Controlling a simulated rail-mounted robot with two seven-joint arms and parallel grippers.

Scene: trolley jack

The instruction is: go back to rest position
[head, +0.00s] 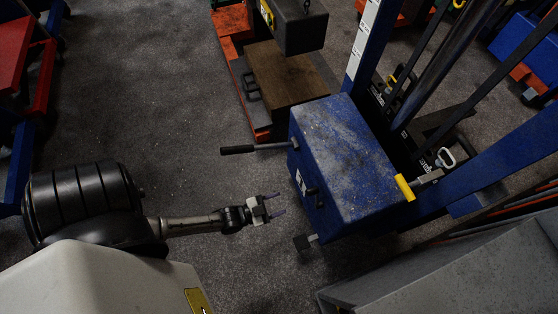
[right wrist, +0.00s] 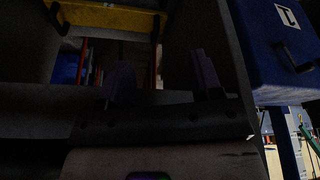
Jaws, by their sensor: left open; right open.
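My left gripper (head: 271,205) is open and empty in the head view, in the air over the dark floor. Its fingers point right towards the blue box (head: 345,155) of the trolley jack, with a gap between them. The box has a black-gripped lever (head: 250,149) sticking out left, a small black pedal (head: 302,242) low down and a yellow-ended handle (head: 404,187) at its right. My right gripper shows only in the right wrist view, where its two dark fingers (right wrist: 163,80) stand apart with nothing seen between them. That view is very dark.
A brown wooden block (head: 285,75) on an orange-edged base and a hanging dark block (head: 300,25) stand behind. Blue posts rise at right. A grey metal cabinet (head: 450,275) fills the lower right. Red and blue frames (head: 18,110) stand far left. Floor (head: 150,90) between is clear.

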